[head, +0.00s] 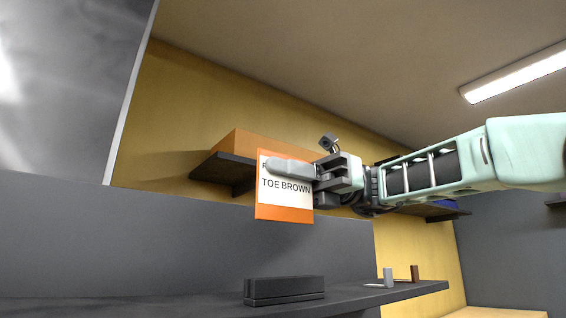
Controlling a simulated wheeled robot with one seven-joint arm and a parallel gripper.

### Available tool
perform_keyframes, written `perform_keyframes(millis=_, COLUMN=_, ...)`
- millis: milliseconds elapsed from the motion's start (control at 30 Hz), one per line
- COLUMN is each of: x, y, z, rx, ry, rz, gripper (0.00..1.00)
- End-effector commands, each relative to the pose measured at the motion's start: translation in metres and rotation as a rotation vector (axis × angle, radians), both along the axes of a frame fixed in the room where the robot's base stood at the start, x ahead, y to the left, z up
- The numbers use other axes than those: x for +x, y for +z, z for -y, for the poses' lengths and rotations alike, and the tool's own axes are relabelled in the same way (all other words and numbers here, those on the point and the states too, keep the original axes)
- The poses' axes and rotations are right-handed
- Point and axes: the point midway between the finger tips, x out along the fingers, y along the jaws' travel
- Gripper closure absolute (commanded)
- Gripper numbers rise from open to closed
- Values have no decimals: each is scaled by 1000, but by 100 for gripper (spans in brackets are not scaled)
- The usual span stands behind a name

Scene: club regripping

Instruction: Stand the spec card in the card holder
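The spec card (284,212) is an orange-edged card with a white face reading "TOE BROWN"; part of its upper text is hidden by a finger. My gripper (290,170) reaches in from the right and is shut on the card near its upper part. The card hangs upright in the air, above the dark shelf. A dark block with a lengthwise line (285,290), which looks like the card holder, sits on the shelf below the card. The card is well clear of it.
The dark shelf (190,306) runs along the bottom. A small grey upright piece (388,278) and a brown block (414,273) stand at its right end. Behind the card, a wall shelf (222,169) carries an orange box (262,149). The air between card and dark block is clear.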

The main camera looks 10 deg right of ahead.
Motion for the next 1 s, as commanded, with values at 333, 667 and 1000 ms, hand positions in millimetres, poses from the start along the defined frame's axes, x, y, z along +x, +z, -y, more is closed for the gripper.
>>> perform_keyframes(millis=333, x=0, y=-36, z=0, rx=0, ry=0, rz=0, gripper=100)
perform_keyframes(millis=667, x=0, y=-50, z=0, rx=0, ry=0, rz=0, gripper=100)
perform_keyframes(millis=1000, x=0, y=-50, z=0, rx=0, ry=0, rz=1, gripper=100)
